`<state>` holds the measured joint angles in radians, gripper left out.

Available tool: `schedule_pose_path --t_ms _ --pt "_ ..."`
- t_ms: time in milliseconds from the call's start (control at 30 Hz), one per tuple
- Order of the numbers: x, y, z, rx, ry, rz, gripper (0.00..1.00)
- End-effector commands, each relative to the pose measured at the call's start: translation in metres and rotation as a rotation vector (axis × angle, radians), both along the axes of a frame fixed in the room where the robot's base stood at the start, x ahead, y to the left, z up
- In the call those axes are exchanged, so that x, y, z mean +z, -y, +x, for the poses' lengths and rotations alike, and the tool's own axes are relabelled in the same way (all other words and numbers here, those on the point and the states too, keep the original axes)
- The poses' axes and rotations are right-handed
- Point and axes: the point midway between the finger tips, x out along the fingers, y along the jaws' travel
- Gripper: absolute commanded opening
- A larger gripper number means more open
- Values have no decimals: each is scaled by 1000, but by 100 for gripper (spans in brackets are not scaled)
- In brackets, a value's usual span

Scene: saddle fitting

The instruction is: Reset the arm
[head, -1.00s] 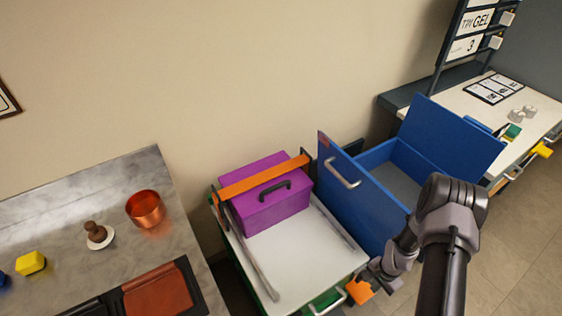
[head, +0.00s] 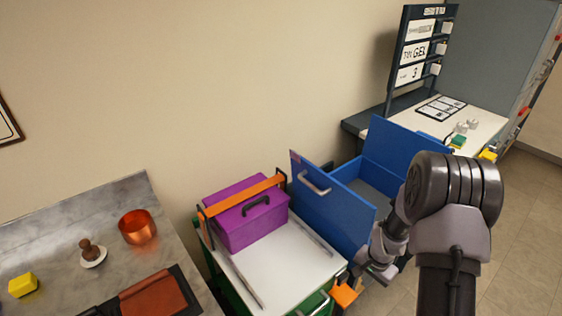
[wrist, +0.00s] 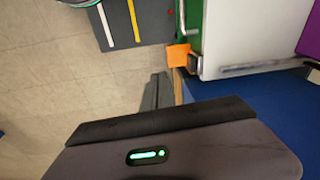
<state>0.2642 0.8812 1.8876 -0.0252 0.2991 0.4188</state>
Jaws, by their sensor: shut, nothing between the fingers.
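My arm reaches in from the lower right of the head view, in front of the blue drawer unit (head: 325,205). My gripper (wrist: 155,90) shows in the wrist view as two dark fingers close together, shut with nothing between them. It is over the floor, near the orange corner block (wrist: 178,55) of the cart and beside the blue surface. In the head view the arm's end is near the cart's front right corner, and the fingertips are hard to make out there.
A cart with a white top (head: 290,265) carries a purple toolbox (head: 240,222) under an orange bar. A marble counter (head: 60,240) at left holds a copper pot (head: 137,227), a stamp and a yellow block (head: 22,285). A desk (head: 485,125) stands at right; floor there is clear.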

Motion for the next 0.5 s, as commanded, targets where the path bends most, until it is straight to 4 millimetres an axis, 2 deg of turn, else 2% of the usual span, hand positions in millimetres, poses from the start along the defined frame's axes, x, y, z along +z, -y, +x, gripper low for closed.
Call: schedule_pose_path --t_ms 33,67,133,167,200,233,300,367,400,500 --pt "30 -5 5 16 25 -4 0" --pt "49 -10 6 28 38 -5 0" --pt "100 -23 4 60 74 -7 0" --pt "125 -31 1 76 93 -7 0" --pt "161 -42 -8 103 122 -7 0" --pt "188 -52 -17 125 144 -5 0" --pt "245 -77 -47 179 200 0 0" --pt "284 -97 -81 226 248 8 0" --pt "304 -109 -104 258 280 13 0" --pt "335 -134 -159 332 349 29 0"
